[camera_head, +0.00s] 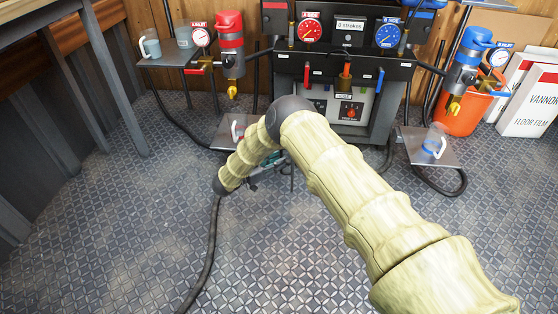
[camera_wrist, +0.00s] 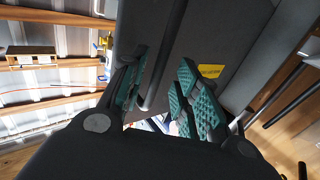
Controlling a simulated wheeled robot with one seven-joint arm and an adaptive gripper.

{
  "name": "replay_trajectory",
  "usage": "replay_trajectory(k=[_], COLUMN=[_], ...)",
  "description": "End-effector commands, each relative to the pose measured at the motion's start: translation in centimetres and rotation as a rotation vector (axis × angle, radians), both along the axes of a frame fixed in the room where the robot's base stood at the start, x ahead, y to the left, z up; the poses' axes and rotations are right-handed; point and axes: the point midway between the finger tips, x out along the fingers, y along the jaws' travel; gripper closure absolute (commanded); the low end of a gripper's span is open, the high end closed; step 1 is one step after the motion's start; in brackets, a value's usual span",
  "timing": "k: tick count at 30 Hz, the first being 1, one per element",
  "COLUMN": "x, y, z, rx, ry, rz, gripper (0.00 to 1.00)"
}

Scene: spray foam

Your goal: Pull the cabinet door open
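In the wrist view a dark grey panel (camera_wrist: 215,35), which looks like the cabinet door, fills the upper middle and bears a small yellow label (camera_wrist: 211,71). A dark bar (camera_wrist: 170,50), which looks like its handle, runs down the panel. My gripper (camera_wrist: 160,83) has its two green-padded fingers spread, with the bar's lower part between them, nearer the left finger. I cannot tell whether a pad touches the bar. In the head view my gripper (camera_head: 268,166) is low over the floor, mostly hidden by my arm. I cannot make out the door in the head view.
A dark machine with gauges (camera_head: 345,60) stands behind my arm. Small shelves (camera_head: 168,62) and (camera_head: 446,157) hold clear jugs. An orange bucket (camera_head: 460,115) and white boxes (camera_head: 530,105) stand at right. Hoses (camera_head: 209,250) lie on the patterned floor.

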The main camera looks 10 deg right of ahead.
Motion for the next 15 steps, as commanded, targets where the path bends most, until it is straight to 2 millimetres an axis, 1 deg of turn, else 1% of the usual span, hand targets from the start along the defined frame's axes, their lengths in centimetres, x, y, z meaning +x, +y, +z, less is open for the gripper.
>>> replay_trajectory(k=[1, 9, 15], x=[-0.3, -1.9, -2.9], y=[0.9, 5.7, 8.5], z=[0.0, -0.1, -0.1], rx=[0.001, 0.0, -0.001], ry=[0.001, 0.002, 0.002], rz=[0.002, 0.004, 0.003], gripper=[0.69, 0.69, 0.69])
